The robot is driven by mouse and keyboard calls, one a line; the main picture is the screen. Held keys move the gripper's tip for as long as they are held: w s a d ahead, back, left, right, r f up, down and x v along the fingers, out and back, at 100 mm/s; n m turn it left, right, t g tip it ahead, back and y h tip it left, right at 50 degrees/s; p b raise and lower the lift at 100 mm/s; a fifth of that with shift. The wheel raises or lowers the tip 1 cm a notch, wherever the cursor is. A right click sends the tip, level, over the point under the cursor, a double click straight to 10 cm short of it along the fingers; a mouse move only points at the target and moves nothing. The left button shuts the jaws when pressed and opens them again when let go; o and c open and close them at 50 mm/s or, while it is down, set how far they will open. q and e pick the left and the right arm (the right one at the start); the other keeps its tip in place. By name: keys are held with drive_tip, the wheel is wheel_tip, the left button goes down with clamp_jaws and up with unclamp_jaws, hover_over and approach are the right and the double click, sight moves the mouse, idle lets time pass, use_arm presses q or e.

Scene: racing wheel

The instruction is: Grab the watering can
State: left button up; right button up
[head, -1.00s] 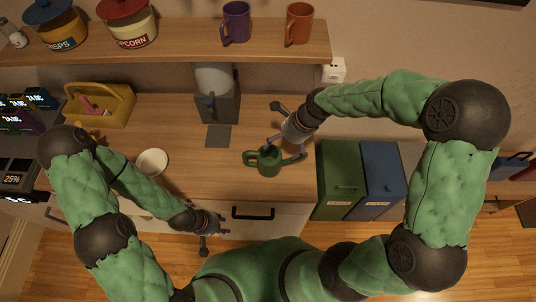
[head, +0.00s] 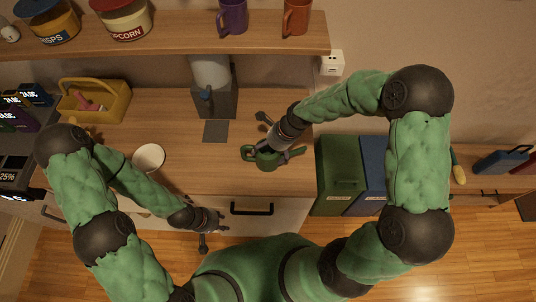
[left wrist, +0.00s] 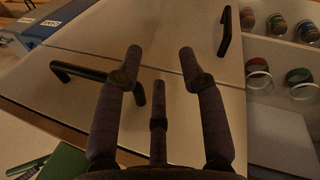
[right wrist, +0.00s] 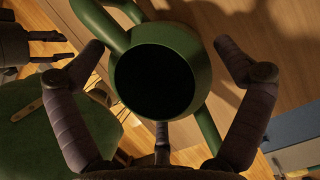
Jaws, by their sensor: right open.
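The green watering can (head: 262,160) stands on the wooden counter, left of the green bin. Its round dark opening faces the camera in the right wrist view (right wrist: 190,60). My right gripper (head: 275,152) is right over the can; in the right wrist view its open fingers (right wrist: 158,55) lie on either side of the can's body, with gaps to it. My left gripper (head: 222,225) is low in front of the counter's drawers, away from the can. Its fingers (left wrist: 158,58) are spread and empty in the left wrist view.
A green bin (head: 338,175) and a blue bin (head: 373,172) stand close to the right of the can. A white bowl (head: 148,157), a yellow toolbox (head: 95,104) and a grey machine (head: 214,100) are on the counter. A shelf (head: 180,39) runs above.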

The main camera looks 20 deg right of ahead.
drive_tip(key=c, duration=1)
drive_tip(key=shift+o, duration=0.2)
drive_tip(key=shift+r, duration=0.1)
